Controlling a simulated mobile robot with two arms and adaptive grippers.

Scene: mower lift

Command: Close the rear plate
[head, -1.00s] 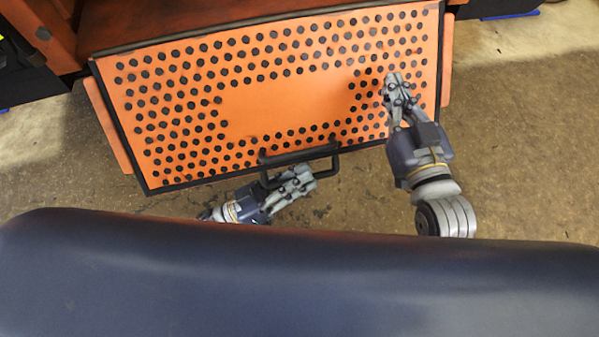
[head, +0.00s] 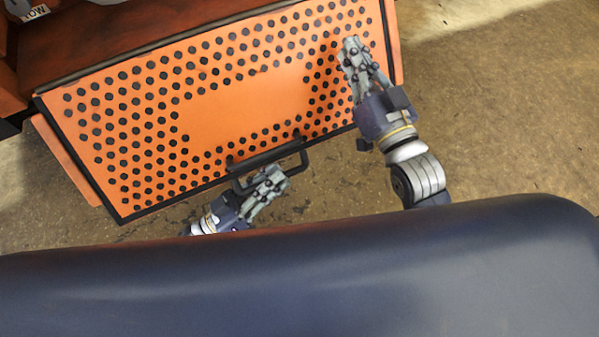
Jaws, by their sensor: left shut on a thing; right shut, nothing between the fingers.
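The rear plate (head: 245,110) is a flat orange panel with rows of black holes and a dark rim. It lies folded out and spans much of the upper head view. A black bar handle (head: 275,157) is fixed along its lower edge. My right gripper (head: 350,48) is shut and empty, over the right part of the plate. I cannot tell whether it touches the plate. It hides some holes there.
The machine's dark reddish body (head: 110,35) is behind the plate's upper edge. An orange side piece (head: 75,158) shows at the plate's left. My own dark blue body fills the bottom. Bare concrete floor (head: 490,110) lies to the right.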

